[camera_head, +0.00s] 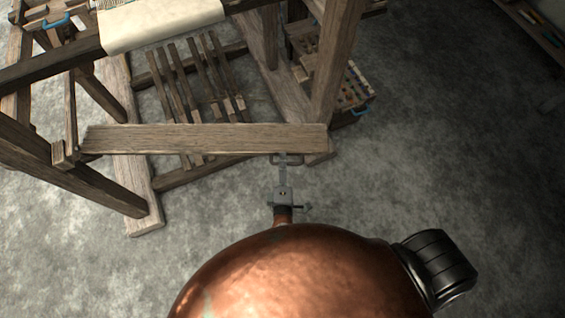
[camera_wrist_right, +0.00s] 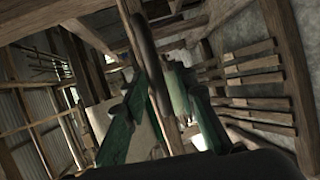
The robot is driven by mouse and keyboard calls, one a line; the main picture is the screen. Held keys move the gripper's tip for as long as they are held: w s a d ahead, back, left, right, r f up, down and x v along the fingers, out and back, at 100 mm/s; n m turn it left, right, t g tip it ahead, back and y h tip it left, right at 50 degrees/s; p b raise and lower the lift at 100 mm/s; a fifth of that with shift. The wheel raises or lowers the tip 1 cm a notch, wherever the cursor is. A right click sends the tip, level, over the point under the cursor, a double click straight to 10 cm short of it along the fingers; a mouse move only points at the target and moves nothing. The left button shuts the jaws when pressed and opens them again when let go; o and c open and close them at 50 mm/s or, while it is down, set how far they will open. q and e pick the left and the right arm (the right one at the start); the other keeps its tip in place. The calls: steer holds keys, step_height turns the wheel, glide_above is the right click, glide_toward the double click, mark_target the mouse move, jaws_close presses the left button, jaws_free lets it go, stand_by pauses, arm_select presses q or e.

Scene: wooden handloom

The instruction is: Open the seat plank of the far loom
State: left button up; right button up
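The seat plank (camera_head: 205,138) of the loom is a long wooden board in the head view. It spans the near side of the loom frame (camera_head: 120,195), from a left bracket (camera_head: 65,155) to the right post. My right gripper (camera_head: 287,160) is at the plank's near edge, close to its right end. I cannot tell whether it touches the plank. In the right wrist view my right gripper (camera_wrist_right: 166,70) shows two green fingers standing apart, with a dark bar (camera_wrist_right: 143,40) across the gap. I cannot tell whether they grip it. My left gripper is out of view.
Several wooden treadles (camera_head: 195,85) lie inside the loom. A pale cloth (camera_head: 160,22) covers the beam at the top. A crate (camera_head: 355,95) with a blue handle stands beside the right post. The grey floor (camera_head: 470,160) to the right is clear.

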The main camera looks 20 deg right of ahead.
steer(key=shift+s, duration=0.15)
steer(key=v, duration=0.7)
steer(key=shift+s+a, duration=0.1)
steer(key=shift+a, duration=0.05)
